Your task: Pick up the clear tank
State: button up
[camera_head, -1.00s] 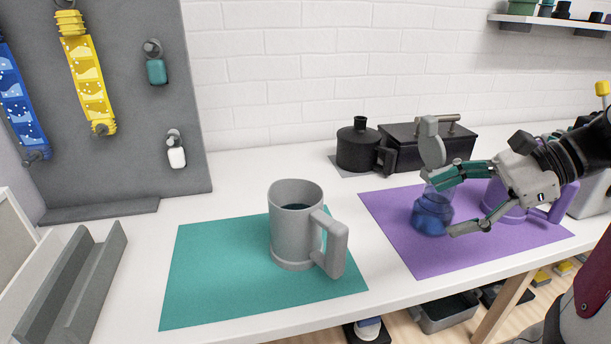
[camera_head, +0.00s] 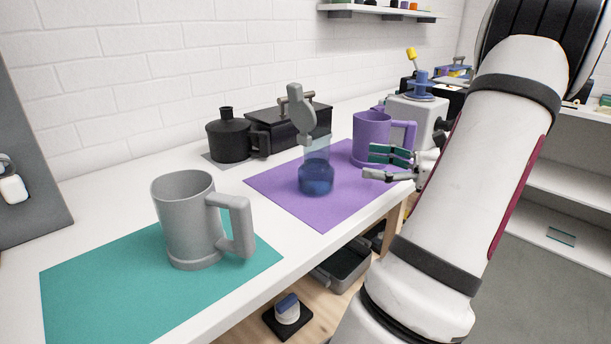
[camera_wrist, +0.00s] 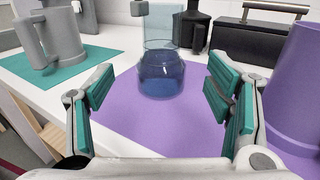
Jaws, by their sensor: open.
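The clear tank (camera_head: 317,160) is a see-through container with blue liquid in its lower part. It stands upright on the purple mat (camera_head: 272,185), with a grey rounded piece (camera_head: 301,110) at its top. In the wrist view the tank (camera_wrist: 161,72) is ahead, between my open fingers and beyond their tips. My gripper (camera_head: 388,165) is open and empty, to the right of the tank and apart from it. In the wrist view both teal-padded fingers of my gripper (camera_wrist: 160,95) are spread wide.
A purple mug (camera_head: 370,135) stands behind my gripper, close to its right finger in the wrist view. A grey mug (camera_head: 185,220) stands on the teal mat (camera_head: 90,285). A black jug (camera_head: 228,140) and black box (camera_head: 275,125) are behind the tank.

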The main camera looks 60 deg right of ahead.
aim_at(315, 155)
jog(key=b+x, duration=0.3)
jog(key=x, duration=1)
jog(key=shift+w, duration=0.3)
grip_shut()
